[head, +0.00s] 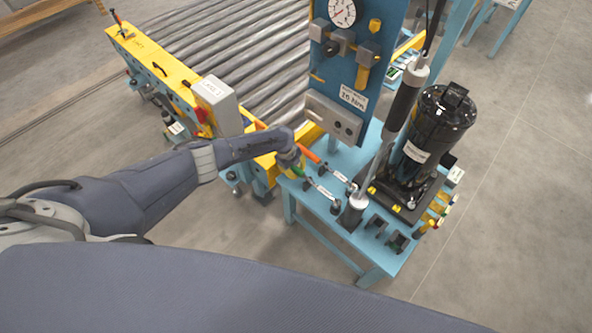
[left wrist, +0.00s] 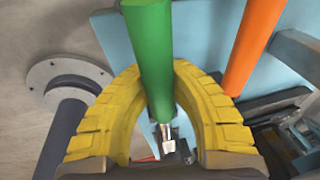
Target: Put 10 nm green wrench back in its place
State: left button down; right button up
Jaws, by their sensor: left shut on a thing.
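The green-handled wrench (head: 296,184) shows at the blue table's left side in the head view, its handle partly covered by my arm. My left gripper (head: 291,160) reaches in from the left. In the left wrist view the yellow fingers of my left gripper (left wrist: 157,85) are shut around the green handle (left wrist: 150,40), with the wrench's metal shaft below it. An orange-handled wrench (head: 309,153) is beside it; its handle also shows in the left wrist view (left wrist: 254,45). Whether the green wrench touches its holder cannot be told. My right gripper is not in view.
The blue table (head: 345,252) carries a black compressor (head: 436,130), an upright gauge panel (head: 354,75) and a vertical tool with a metal rod (head: 376,170). A roller conveyor (head: 220,50) with a yellow side rail (head: 150,57) stands behind my left arm. Floor is clear at right.

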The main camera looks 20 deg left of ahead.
pick_arm(q)
jog(key=shift+f, duration=0.4)
jog(key=c, duration=1.2)
grip_release()
jog(key=shift+o, duration=0.2)
jog(key=v, duration=1.2)
